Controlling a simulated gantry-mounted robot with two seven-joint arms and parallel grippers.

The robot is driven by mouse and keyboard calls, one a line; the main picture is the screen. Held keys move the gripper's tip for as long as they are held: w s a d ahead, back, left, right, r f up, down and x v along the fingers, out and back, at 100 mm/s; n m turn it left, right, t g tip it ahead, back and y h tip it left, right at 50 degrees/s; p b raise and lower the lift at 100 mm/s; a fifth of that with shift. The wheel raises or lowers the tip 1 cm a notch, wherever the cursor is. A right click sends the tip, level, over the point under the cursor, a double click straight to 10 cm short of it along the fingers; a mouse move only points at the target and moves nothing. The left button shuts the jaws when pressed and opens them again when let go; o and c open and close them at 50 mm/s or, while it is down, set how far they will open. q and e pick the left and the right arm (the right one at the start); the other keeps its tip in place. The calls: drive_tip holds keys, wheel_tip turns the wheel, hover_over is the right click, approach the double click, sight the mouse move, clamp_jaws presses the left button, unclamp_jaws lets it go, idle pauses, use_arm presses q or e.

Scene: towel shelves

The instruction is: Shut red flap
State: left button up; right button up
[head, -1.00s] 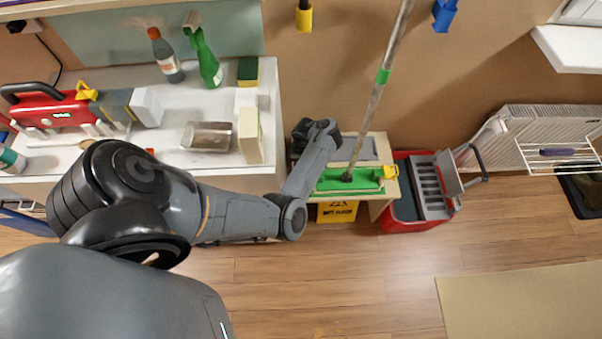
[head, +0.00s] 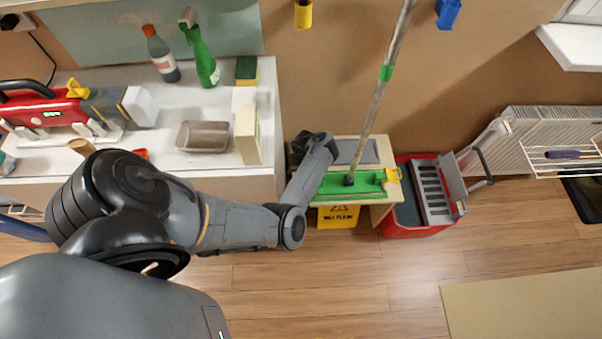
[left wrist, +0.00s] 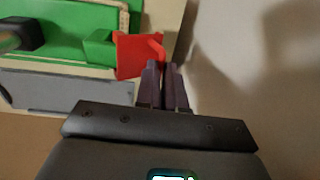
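The red flap (left wrist: 140,54) shows in the left wrist view at the end of the green mop head (left wrist: 72,47). A thin red tab on it stands up beside my fingertips. My left gripper (left wrist: 162,66) has its dark fingers close together with nothing seen between them. The tips are right at the flap's edge; I cannot tell whether they touch it. In the head view the green mop head (head: 345,186) lies on a small wooden bench (head: 382,212), and my left wrist hides the red flap and the gripper. My right gripper is not in view.
The mop handle (head: 378,100) rises from the mop head. A yellow flap (head: 393,175) is at its right end. A red bucket (head: 408,230) stands right of the bench, and a counter (head: 215,165) with bottles stands left. Open floor (head: 330,285) lies in front.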

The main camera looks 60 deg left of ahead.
use_arm(q)
clamp_jaws()
drive_tip(key=shift+s+f+t+h, duration=0.25)
drive_tip(key=shift+f+t+h, duration=0.1)
drive_tip(key=shift+t, duration=0.35)
drive_tip(key=shift+a, duration=0.1)
drive_tip(key=o, duration=0.5)
unclamp_jaws()
drive_tip(key=shift+o, duration=0.2)
drive_tip(key=shift+r+p, duration=0.1)
drive_tip(key=shift+p, duration=0.2)
wheel_tip(320, 180, up, 11)
drive_tip(key=p, duration=0.7)
drive_tip(key=shift+s+a+f, duration=0.15)
drive_tip(key=shift+s+f, duration=0.05)
drive_tip(key=shift+s, duration=0.15)
